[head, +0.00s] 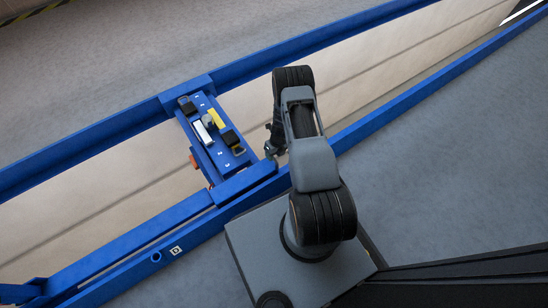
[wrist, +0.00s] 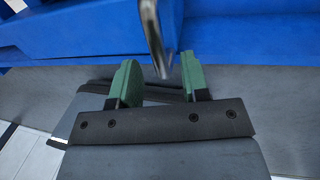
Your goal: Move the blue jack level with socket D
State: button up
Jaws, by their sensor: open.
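The blue jack (head: 226,163) spans the gap between two blue rails in the head view, left of my arm. Small items lie on its top. Socket D is a small ring (head: 156,257) on the near rail at lower left, beside a white tag marked D (head: 176,250); the jack stands up and right of it. My gripper (head: 271,146) is right of the jack. In the wrist view my gripper (wrist: 158,70) is open, with green fingers apart. A grey metal bar (wrist: 153,35) reaches down between the fingertips; contact cannot be told. Its join to the jack is not shown.
The far rail (head: 75,147) and near rail (head: 120,243) run diagonally, with a pale lower floor (head: 70,210) in the gap. A yellow item (head: 216,118) and a white item (head: 202,132) lie on the jack. Open grey floor (head: 450,150) lies to the right.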

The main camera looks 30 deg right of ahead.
jog(key=shift+a+f, duration=0.1)
jog(key=shift+f, duration=0.45)
grip_shut()
